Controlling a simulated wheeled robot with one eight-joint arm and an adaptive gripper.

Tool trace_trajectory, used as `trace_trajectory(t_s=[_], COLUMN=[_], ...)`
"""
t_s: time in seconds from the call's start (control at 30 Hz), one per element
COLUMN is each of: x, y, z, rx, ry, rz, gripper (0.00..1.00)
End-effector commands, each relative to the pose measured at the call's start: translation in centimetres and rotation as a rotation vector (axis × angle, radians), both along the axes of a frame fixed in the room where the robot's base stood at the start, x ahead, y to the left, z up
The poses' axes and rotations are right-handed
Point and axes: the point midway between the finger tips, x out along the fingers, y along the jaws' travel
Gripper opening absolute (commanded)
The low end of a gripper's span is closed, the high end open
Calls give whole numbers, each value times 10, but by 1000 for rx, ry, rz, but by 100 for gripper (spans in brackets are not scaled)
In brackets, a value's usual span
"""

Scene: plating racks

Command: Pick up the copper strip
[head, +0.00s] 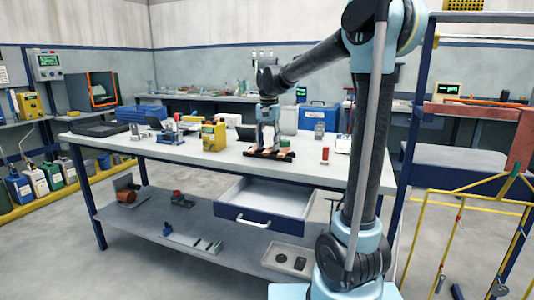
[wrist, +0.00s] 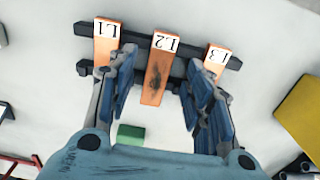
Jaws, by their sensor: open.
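Three copper strips lie side by side across a dark two-bar rack (wrist: 84,68): the left strip (wrist: 103,52) is tagged L1, the middle strip (wrist: 156,80) is tagged L2 and has a dark stain, and the right strip (wrist: 216,58) is tagged L3. In the head view the rack (head: 290,155) sits on the workbench near its front edge. My gripper (wrist: 159,62) is open over the rack, one finger on each side of the middle strip, with gaps visible. The fingers partly cover the L1 and L3 strips. In the head view my gripper (head: 267,142) points down at the rack.
A green block (wrist: 130,134) lies close to the rack. An open drawer (head: 268,200) juts out below.

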Motion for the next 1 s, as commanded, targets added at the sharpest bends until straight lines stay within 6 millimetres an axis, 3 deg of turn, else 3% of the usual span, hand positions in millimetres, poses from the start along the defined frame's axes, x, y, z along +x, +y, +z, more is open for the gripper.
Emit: trace_trajectory(t_s=[0.13, 0.4, 0.43, 0.63, 1.0], x=[-1, -1, -1, -1, -1], y=[0, 1, 0, 1, 1], z=[-14, -16, -16, -16, -15], rx=[0, 0, 0, 0, 0], ry=[0, 0, 0, 0, 0], rz=[1, 1, 1, 1, 1], gripper=[47, 47, 44, 0, 0])
